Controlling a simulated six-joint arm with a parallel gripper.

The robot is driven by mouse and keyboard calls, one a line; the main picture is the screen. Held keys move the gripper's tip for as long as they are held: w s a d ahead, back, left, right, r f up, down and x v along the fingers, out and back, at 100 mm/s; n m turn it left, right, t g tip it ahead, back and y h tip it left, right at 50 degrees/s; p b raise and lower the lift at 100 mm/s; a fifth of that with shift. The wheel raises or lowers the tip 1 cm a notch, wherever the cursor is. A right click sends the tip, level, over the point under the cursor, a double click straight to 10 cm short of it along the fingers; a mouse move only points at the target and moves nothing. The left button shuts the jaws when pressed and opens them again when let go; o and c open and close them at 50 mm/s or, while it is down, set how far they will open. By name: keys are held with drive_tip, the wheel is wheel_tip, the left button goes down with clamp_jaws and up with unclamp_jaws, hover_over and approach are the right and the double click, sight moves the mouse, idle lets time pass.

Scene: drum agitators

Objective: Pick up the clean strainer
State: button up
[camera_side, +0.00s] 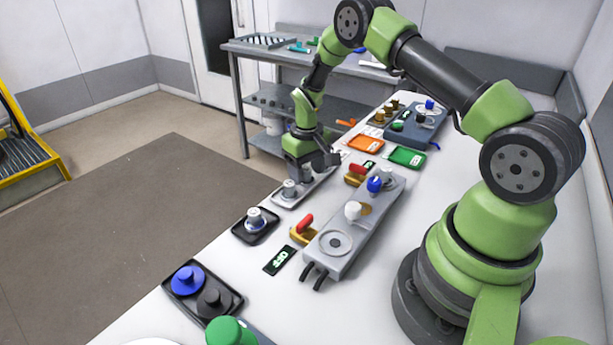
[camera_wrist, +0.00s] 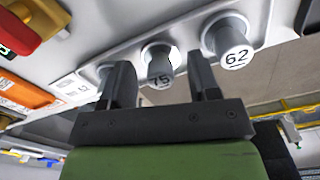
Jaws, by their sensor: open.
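My gripper (camera_side: 318,164) hangs over the long pale tray (camera_side: 282,200) left of the grey fixture. In the wrist view my gripper (camera_wrist: 162,70) is open, with its two dark fingers apart. A grey knob-topped piece marked 75 (camera_wrist: 160,66) shows between the fingers; I cannot tell whether they touch it. A similar piece marked 62 (camera_wrist: 229,38) stands right of the fingers. In the side view one grey piece (camera_side: 290,187) stands on the tray. Which of these is the clean strainer cannot be told.
The grey fixture (camera_side: 362,232) with red-handled clamps (camera_side: 304,224) stands right of the tray. A small black tray (camera_side: 248,236) holds another grey-topped piece. A black tray (camera_side: 188,306) with blue and dark discs lies in front. Orange (camera_side: 365,145) and green (camera_side: 407,157) trays lie behind.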

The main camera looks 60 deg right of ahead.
drive_tip(key=shift+f, duration=0.2)
drive_tip(key=c, duration=1)
drive_tip(key=shift+c, duration=0.2)
